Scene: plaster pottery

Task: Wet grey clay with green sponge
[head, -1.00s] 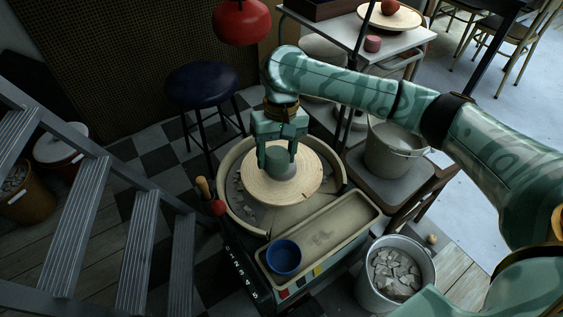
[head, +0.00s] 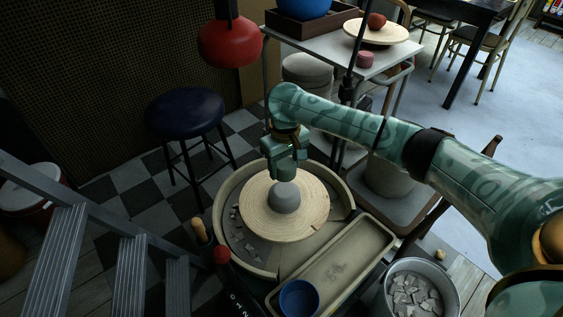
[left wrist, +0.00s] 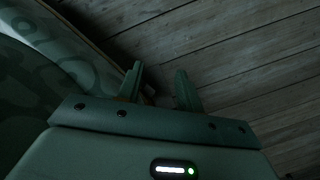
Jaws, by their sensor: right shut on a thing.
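The grey clay (head: 285,198) is a smooth rounded lump in the middle of the pale round wheel head (head: 257,219). My right gripper (head: 286,172) points down just above the clay, at its top edge in the head view. It is shut on a small green piece, which looks like the green sponge (head: 286,174); it is dark and close in colour to my fingers. I cannot tell whether the sponge touches the clay. My left gripper (left wrist: 158,88) shows only in the left wrist view, its fingers apart with nothing between them, over wooden boards.
A basin rim (head: 226,255) surrounds the wheel. A beige tray (head: 340,262) with a blue bowl (head: 299,297) lies in front. A bucket of scraps (head: 418,288) stands at right, a stool (head: 185,113) behind, a metal ladder (head: 125,268) at left, and a red lamp (head: 230,43) above.

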